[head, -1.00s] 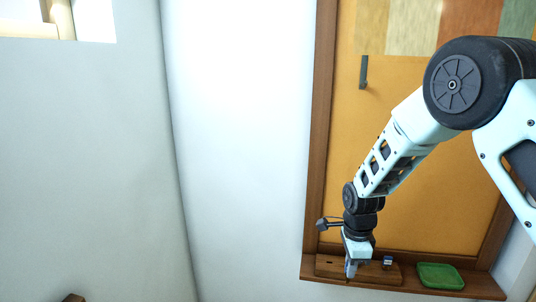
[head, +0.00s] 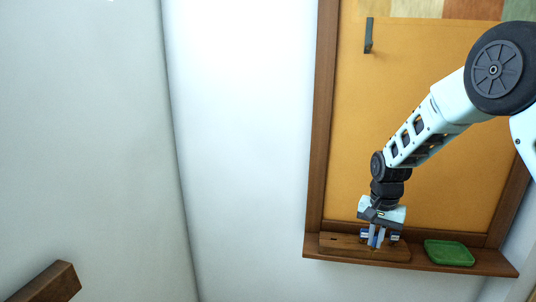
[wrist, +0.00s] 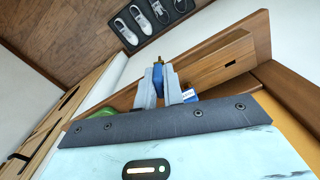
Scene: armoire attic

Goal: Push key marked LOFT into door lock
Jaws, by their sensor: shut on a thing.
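My gripper (head: 376,238) points down over a wooden block with slots (head: 340,242) on the sill under an orange panel. In the wrist view my gripper (wrist: 161,88) is shut on a blue object (wrist: 157,73), seen between its fingers, apparently a key; no marking on it is legible. A second blue item with a pale label (wrist: 189,96) stands just beside the right finger, and it also shows in the head view (head: 395,237). An empty slot shows at the block's far end in the wrist view (wrist: 228,64). I cannot make out a door lock.
A green tray (head: 449,253) lies on the brown sill (head: 490,264) right of the block. A dark handle (head: 369,36) is on the orange panel (head: 420,110). A wooden beam end (head: 50,284) is at lower left. White shoes (wrist: 142,22) lie on a dark mat below.

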